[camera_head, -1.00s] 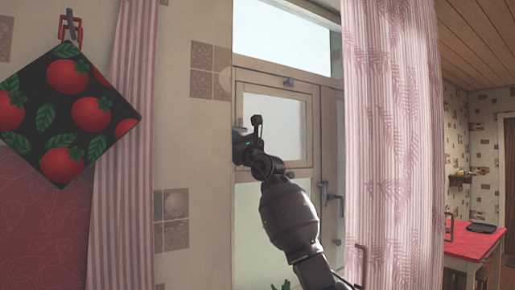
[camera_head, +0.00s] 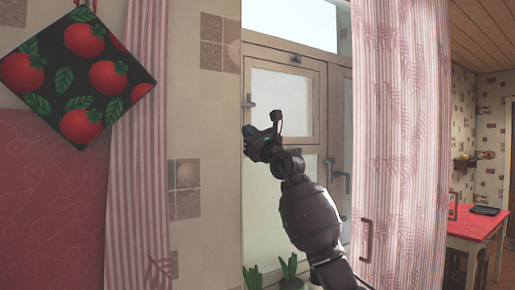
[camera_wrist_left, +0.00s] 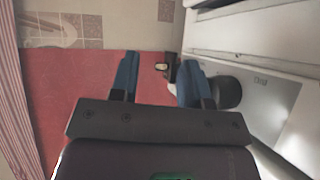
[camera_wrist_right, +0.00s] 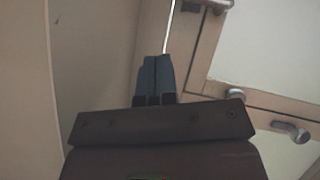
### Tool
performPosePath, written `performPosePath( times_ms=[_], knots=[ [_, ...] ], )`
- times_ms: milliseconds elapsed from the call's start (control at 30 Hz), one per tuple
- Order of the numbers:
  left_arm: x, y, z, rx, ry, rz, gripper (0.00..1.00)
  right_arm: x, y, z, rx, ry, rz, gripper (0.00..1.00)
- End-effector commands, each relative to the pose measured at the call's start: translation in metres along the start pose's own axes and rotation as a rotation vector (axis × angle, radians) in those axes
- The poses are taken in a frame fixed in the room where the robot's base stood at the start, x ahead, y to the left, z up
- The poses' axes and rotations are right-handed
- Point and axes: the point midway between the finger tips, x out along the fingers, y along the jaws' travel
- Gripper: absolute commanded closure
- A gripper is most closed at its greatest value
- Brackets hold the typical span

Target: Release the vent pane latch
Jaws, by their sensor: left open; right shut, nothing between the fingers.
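The vent pane (camera_head: 283,95) is the small framed upper pane of the window, flush in its frame as far as I can tell. A small metal latch (camera_head: 248,101) sits on its left edge, and another metal fitting (camera_head: 295,58) is at its top. My right gripper (camera_head: 248,131) is just below the left latch, apart from it. In the right wrist view its blue fingers (camera_wrist_right: 155,75) are shut and empty, with a metal fitting (camera_wrist_right: 215,4) beyond them. My left gripper (camera_wrist_left: 158,78) is open and empty, outside the head view.
A striped curtain (camera_head: 400,140) hangs right of the window and another (camera_head: 150,150) left of it. A tomato potholder (camera_head: 78,72) hangs at the far left. Plants (camera_head: 288,270) stand below the window. A red table (camera_head: 475,226) is at the right. A white appliance-like surface (camera_wrist_left: 265,105) is beside my left gripper.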

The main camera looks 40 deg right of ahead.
Motion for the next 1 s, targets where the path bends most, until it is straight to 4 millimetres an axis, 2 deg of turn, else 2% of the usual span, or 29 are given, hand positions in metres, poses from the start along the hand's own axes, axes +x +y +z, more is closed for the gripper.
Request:
performPosePath(
  times_ms=[200, 400, 1000],
  knots=[
    [0.002, 0.002, 0.002, -0.004, 0.0, 0.002, 0.57, -0.034, 0.008, -0.001, 0.0, 0.001, 0.001, 1.0],
    [0.003, 0.003, 0.004, -0.004, -0.001, 0.002, 0.57, -0.053, 0.011, 0.001, 0.0, 0.001, 0.0, 1.0],
    [0.005, 0.002, 0.002, -0.002, 0.003, 0.003, 0.57, -0.057, 0.012, 0.002, 0.0, 0.001, 0.0, 1.0]
  ],
)
